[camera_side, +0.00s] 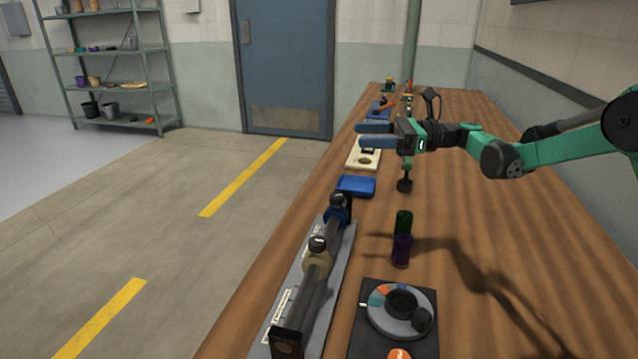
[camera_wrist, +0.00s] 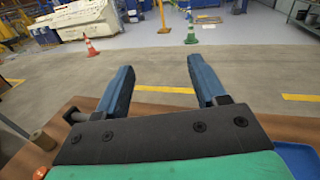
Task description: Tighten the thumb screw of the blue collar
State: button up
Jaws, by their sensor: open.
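The blue collar (camera_side: 338,216) sits near the far end of a dark roller (camera_side: 310,290) in the side view. A dark thumb screw (camera_side: 336,200) with a pale mark stands on top of it. A tan collar (camera_side: 317,260) with a similar screw is on the same roller, nearer the camera. My gripper (camera_side: 361,135) is above the table, beyond the blue collar and apart from it. Its blue fingers point left and are spread with nothing between them. In the wrist view the open fingers (camera_wrist: 160,66) face the floor; neither collar shows there.
The roller rests on a grey base plate (camera_side: 341,262). A blue tray (camera_side: 356,186) lies just beyond it. A green and purple cylinder (camera_side: 402,250) and a round dial (camera_side: 380,318) stand to the right. Several objects line the far table. The table's right side is mostly clear.

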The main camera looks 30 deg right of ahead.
send_near(336, 195)
jog(key=x, duration=0.5)
jog(key=shift+m, duration=0.3)
jog(key=shift+f+x, duration=0.15)
jog(key=shift+x, duration=1.15)
jog(key=shift+f+x, duration=0.15)
jog(key=shift+x, duration=1.1)
grip_shut()
